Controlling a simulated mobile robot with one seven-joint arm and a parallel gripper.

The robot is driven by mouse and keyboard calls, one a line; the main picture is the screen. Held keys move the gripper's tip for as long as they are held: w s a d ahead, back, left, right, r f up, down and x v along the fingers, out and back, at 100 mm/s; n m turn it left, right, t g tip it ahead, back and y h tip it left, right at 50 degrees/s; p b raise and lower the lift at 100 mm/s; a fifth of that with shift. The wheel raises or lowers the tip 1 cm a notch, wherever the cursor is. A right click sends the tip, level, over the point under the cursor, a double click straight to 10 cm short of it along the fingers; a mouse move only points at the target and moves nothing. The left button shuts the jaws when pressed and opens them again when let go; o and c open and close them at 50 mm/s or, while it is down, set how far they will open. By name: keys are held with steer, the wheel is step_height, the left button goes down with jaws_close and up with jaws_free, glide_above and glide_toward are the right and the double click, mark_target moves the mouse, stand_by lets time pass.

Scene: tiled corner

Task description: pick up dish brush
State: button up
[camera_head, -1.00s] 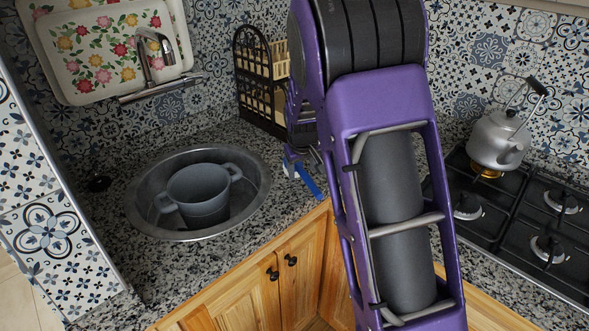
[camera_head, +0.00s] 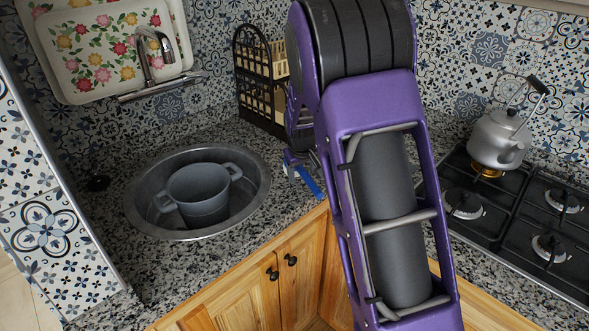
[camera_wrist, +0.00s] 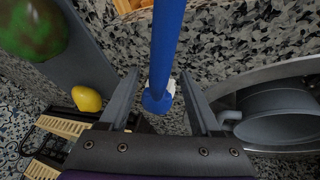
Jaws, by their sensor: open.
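The dish brush has a blue handle (camera_wrist: 164,45) that runs down the middle of the wrist view, with a round blue end and a bit of white below it. In the head view its blue handle (camera_head: 313,184) lies on the counter between the sink and the stove, partly hidden by my gripper and arm. My gripper (camera_wrist: 158,78) is open, with one finger on each side of the handle. I see gaps on both sides; I cannot tell the height of the fingers against the handle.
A round sink (camera_head: 258,199) with a grey two-handled pot (camera_head: 200,194) is left of the brush. A dark rack (camera_head: 256,108) stands behind. A kettle (camera_head: 496,141) sits on the stove (camera_head: 477,243) at right. A lemon (camera_wrist: 87,99) and a green-red fruit (camera_wrist: 32,28) show left in the wrist view.

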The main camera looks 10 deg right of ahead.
mark_target(302, 172)
jaws_close()
stand_by(0.3)
steer(key=shift+r, duration=0.1)
steer(key=shift+r+p, duration=0.3)
steer(key=shift+p, duration=0.1)
step_height(302, 172, up, 10)
steer(key=c, duration=0.6)
jaws_free()
steer(key=shift+f, duration=0.1)
jaws_close()
